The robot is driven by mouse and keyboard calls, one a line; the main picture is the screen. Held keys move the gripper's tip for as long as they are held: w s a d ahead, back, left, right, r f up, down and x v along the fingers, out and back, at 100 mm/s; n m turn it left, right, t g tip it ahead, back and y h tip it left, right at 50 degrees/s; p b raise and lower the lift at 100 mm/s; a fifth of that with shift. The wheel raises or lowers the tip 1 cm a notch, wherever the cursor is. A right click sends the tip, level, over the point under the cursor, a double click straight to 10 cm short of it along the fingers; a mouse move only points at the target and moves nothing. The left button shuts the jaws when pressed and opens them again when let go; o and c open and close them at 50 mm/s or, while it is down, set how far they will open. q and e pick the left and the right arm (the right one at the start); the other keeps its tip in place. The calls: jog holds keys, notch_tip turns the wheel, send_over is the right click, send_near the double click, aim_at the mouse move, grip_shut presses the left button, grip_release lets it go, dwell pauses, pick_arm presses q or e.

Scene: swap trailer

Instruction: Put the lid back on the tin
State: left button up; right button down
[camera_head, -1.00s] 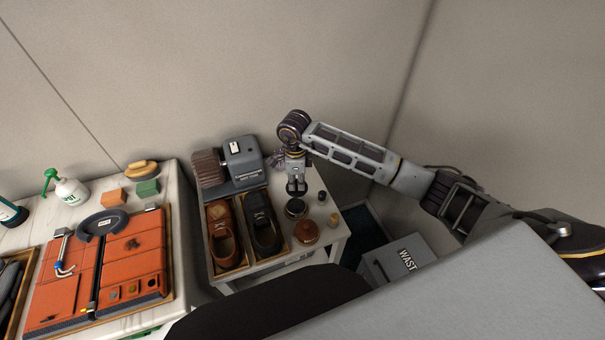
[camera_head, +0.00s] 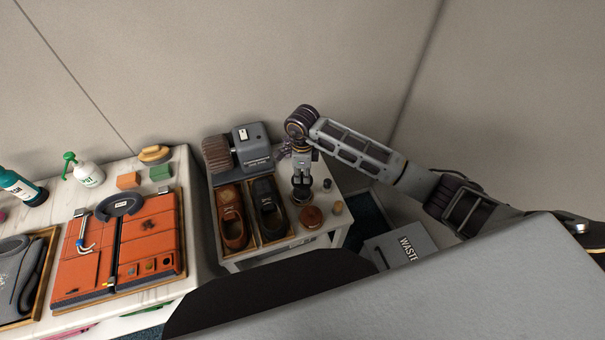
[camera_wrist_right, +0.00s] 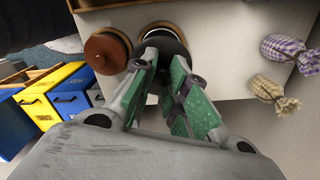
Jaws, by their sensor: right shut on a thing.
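My right gripper (camera_head: 302,181) points down over the small side table, right above a round dark tin (camera_head: 302,194). In the right wrist view its green-padded fingers (camera_wrist_right: 165,84) are shut on a dark round lid (camera_wrist_right: 167,42). A pale, tan-edged rim of the tin (camera_wrist_right: 158,26) shows just past the lid. The lid is over the tin; I cannot tell whether it touches or is fully seated, as the fingers hide part of it. My left gripper is not in view.
A tray of shoes (camera_head: 268,212) lies left and a grey machine (camera_head: 251,149) behind. A waste bin (camera_head: 402,249) stands right of the table.

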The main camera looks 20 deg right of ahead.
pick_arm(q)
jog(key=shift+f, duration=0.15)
pick_arm(e)
jog(key=shift+f, duration=0.2)
jog(key=shift+f+b, duration=1.6)
jog(key=shift+f, duration=1.15)
jog(key=shift+f+b, duration=0.25)
jog(key=shift+b, duration=0.15)
pick_arm(q)
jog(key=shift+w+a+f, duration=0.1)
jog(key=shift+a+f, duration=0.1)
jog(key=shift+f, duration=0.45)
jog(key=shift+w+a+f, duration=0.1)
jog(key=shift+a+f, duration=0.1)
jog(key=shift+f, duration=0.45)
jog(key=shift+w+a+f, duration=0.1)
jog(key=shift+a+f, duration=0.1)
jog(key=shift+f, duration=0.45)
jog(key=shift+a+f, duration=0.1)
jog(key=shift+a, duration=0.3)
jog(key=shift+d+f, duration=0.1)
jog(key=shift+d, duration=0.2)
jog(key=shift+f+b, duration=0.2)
jog(key=shift+b, duration=0.25)
pick_arm(e)
jog(key=shift+f, duration=0.15)
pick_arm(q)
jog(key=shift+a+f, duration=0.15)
